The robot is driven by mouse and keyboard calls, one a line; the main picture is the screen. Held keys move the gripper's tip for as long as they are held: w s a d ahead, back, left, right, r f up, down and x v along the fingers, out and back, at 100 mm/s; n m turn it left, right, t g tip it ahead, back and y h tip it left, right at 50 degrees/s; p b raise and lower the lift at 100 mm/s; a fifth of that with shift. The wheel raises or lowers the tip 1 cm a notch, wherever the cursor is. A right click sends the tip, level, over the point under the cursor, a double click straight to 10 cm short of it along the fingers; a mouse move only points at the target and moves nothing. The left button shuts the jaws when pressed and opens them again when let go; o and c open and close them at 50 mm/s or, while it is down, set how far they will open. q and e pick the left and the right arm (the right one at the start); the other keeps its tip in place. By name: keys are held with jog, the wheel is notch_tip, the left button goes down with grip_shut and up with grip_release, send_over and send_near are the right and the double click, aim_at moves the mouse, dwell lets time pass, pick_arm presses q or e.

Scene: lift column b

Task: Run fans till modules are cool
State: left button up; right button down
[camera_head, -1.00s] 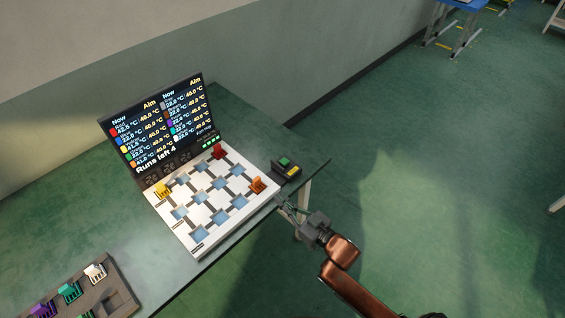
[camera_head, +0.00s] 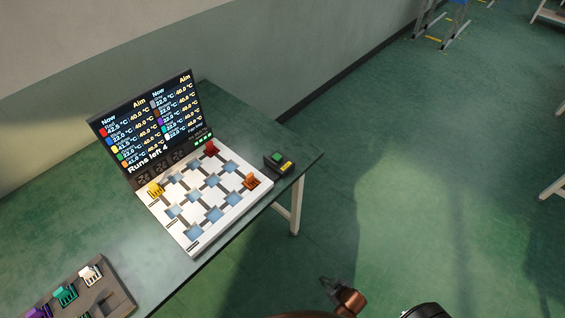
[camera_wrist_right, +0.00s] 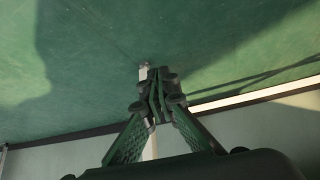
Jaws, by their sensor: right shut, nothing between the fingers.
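A white board (camera_head: 175,212) with blue square wells and dark channels lies on the table. A yellow module (camera_head: 155,188) stands on its left side, a red module (camera_head: 211,148) at the back corner and an orange module (camera_head: 251,181) at the right. A black display (camera_head: 150,125) behind them lists "Now" and "Aim" temperatures and reads "Runs left 4"; aims read 40.0 °C. A dark control box (camera_head: 279,163) with a green button and a yellow patch sits right of the board.
A dark rack (camera_head: 122,293) at the lower left holds white, green and purple modules. The table (camera_head: 235,112) is bare behind the board and left of it. Open floor lies to the right, with other table legs farther off.

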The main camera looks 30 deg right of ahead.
jog(key=s+f+g, duration=0.2)
jog(key=s+f, duration=0.3)
jog(key=s, duration=0.8)
jog(key=s+a+f+g, duration=0.1)
jog(key=s+f+g, duration=0.2)
jog(key=s, duration=1)
jog(key=s+a+f+g, duration=0.1)
jog(key=s+f, duration=0.6)
jog(key=s, duration=0.7)
jog(key=shift+a+f+g, duration=0.15)
jog(key=shift+f+g, duration=0.25)
jog(key=shift+g, duration=0.4)
